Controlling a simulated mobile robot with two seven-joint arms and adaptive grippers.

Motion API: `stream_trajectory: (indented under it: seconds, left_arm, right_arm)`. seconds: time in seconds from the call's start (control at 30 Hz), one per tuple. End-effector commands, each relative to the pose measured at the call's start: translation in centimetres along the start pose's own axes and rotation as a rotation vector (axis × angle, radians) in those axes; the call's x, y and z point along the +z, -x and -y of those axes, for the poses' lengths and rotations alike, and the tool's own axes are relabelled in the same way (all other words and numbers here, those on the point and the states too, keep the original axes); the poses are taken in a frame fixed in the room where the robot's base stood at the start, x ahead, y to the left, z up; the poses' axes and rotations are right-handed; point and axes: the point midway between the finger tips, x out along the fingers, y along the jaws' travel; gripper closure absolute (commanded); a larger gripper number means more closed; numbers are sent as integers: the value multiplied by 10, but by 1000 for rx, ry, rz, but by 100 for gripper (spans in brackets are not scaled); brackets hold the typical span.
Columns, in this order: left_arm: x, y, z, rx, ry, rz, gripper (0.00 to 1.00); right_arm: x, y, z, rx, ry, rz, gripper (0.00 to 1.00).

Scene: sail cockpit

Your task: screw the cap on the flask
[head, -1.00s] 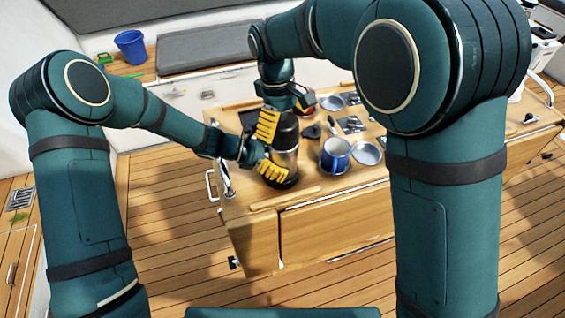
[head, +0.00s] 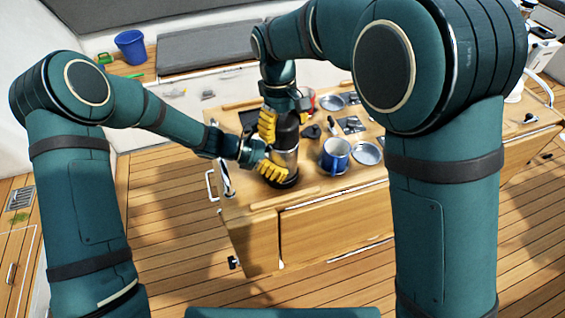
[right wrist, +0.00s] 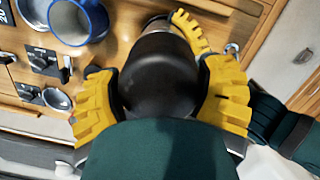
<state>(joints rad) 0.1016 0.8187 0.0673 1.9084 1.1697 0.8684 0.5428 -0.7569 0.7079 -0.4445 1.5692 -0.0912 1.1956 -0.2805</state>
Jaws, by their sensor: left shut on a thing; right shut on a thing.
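The flask (head: 289,160) has a steel body with dark bands and stands upright near the table's left end. Its black cap (head: 288,130) is on top of it; it also shows in the right wrist view (right wrist: 158,75). My left gripper (head: 272,166), with yellow fingers, is shut around the lower flask body from the left. My right gripper (head: 282,122) comes from above and is shut on the cap, with a yellow finger (right wrist: 225,95) on either side in the right wrist view. The seam between cap and flask is too small to judge.
The wooden cockpit table (head: 330,215) carries a blue mug (head: 335,157) just right of the flask, a metal plate (head: 367,154) and small dark items behind. A blue bucket (head: 131,46) stands far back left. The table's front edge is clear.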

Motion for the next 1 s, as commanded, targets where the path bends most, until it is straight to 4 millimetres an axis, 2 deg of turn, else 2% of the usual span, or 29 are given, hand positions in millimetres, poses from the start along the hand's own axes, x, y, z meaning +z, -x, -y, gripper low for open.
stream_trajectory:
  seconds: [0.1, 0.13, 0.17, 0.2, 0.57, 0.67, 1.0]
  left_arm:
    - [2, -1, 0, -2, 1, 3, 100]
    - [2, -1, 0, -2, 1, 3, 100]
    - [2, -1, 0, -2, 1, 3, 100]
    - [2, -1, 0, -2, 1, 3, 100]
    - [2, -1, 0, -2, -1, 3, 100]
    - [2, -1, 0, -2, -1, 3, 100]
    - [2, -1, 0, -2, -1, 3, 100]
  right_arm:
    - [0, 0, 1, 1, 7, 0, 70]
    - [0, 0, 1, 1, 8, 0, 17]
    - [0, 0, 1, 1, 8, 0, 6]
    - [0, 0, 1, 1, 8, 0, 0]
    - [0, 5, 0, 2, 9, -1, 0]
    - [-1, 18, 0, 2, 8, -3, 0]
    - [-1, 85, 1, 2, 9, -4, 0]
